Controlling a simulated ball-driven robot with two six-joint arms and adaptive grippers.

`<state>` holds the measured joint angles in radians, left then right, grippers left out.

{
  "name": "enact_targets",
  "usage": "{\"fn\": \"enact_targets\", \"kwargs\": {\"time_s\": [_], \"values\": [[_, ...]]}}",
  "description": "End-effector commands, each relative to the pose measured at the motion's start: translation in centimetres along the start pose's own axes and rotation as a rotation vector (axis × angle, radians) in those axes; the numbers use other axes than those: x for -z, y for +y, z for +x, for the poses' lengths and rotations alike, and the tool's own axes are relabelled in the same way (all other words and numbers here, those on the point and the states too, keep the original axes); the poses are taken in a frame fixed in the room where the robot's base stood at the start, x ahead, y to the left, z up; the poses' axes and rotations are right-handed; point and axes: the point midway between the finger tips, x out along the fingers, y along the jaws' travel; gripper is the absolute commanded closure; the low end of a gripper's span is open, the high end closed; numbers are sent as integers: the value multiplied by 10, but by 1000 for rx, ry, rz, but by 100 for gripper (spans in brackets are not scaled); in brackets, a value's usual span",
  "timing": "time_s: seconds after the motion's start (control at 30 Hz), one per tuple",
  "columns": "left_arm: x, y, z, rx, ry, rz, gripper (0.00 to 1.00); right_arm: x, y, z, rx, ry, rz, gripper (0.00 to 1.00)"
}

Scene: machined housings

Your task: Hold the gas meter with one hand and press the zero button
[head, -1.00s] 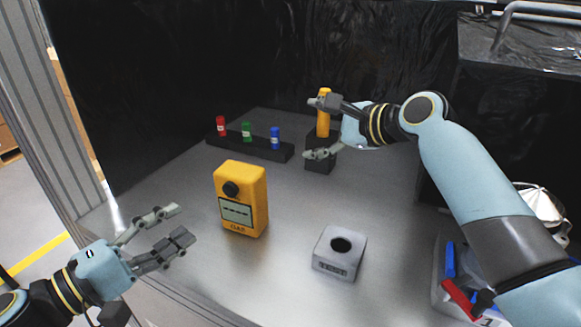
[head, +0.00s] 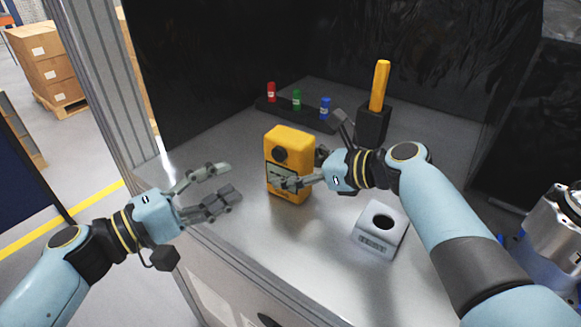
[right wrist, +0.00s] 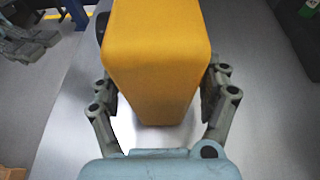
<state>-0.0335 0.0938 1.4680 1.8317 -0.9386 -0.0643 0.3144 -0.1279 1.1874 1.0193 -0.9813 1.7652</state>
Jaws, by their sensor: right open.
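The yellow gas meter (head: 290,140) stands upright on the grey bench. Its front has a round black knob (head: 281,155) and a display that a finger of my right gripper partly covers. I cannot make out a marked zero button. My right gripper (head: 308,150) is open, with one finger in front of the meter and the other towards its back right. In the right wrist view, the meter (right wrist: 158,55) stands between the spread fingers (right wrist: 160,92); firm contact is not clear. My left gripper (head: 232,181) is open and empty, left of the meter.
A grey block with a round hole (head: 369,238) sits front right of the meter. A black rack (head: 300,115) with red, green and blue cylinders stands behind. A yellow stick (head: 380,85) stands in a black holder (head: 373,125). The bench's front left is clear.

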Motion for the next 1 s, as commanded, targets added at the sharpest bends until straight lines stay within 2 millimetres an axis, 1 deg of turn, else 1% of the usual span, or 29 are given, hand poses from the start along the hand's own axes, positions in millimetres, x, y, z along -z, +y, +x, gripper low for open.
{"fn": "enact_targets", "kwargs": {"time_s": [0.03, 0.17, 0.47, 0.57, 1.0], "values": [[0, 0, 0, 0, 0, 0, 62, -1, 0, 6, -1, 0, 0, 20], [0, 0, 0, 0, 0, 0, 62, -1, 0, 15, 0, 0, -1, 20], [0, 0, 0, 0, 0, 0, 62, 0, 0, 17, 1, 1, -2, 20], [0, 0, 0, 0, 0, 0, 62, 0, 0, 17, 1, 1, -2, 32], [0, 0, 0, 0, 0, 0, 62, 0, 0, 17, 1, 1, -3, 90]]}}
